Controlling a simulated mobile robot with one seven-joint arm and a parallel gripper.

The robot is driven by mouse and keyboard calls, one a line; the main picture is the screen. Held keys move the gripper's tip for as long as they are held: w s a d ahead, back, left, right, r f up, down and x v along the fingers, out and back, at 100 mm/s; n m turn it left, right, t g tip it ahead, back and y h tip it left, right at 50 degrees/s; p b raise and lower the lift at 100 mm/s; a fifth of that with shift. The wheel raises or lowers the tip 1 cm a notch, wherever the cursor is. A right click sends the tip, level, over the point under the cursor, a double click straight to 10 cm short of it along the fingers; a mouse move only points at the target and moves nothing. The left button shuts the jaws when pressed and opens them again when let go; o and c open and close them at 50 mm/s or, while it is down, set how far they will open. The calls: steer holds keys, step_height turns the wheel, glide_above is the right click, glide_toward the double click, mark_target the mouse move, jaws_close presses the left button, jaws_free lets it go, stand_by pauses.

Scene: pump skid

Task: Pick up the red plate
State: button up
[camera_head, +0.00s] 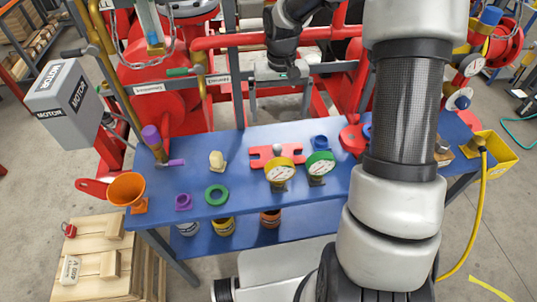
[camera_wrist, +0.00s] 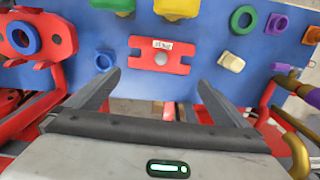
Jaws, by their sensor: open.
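The red plate (camera_head: 262,161) lies on the blue bench, behind the yellow and green gauges, which cover part of its front edge. My gripper (camera_wrist: 158,78) is open and empty. Its two fingers are spread towards the plate, one near each end of it in the picture, and appear apart from it. In the head view my wrist is above the back of the bench, and the fingertips are hard to make out.
The yellow gauge (camera_head: 280,173) and green gauge (camera_head: 319,166) stand close to the plate. A blue fitting (camera_head: 320,142) sits to its right and a cream fitting (camera_head: 217,160) to its left. Red pipework (camera_head: 250,41) runs behind the bench.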

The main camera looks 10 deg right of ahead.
mark_target(277, 147)
step_height(277, 147, down, 12)
steer(key=shift+f, duration=0.1)
steer(key=shift+a+f+p, duration=0.1)
steer(key=shift+f+p, duration=0.35)
steer(key=shift+f, duration=2.05)
steer(key=c, duration=1.4)
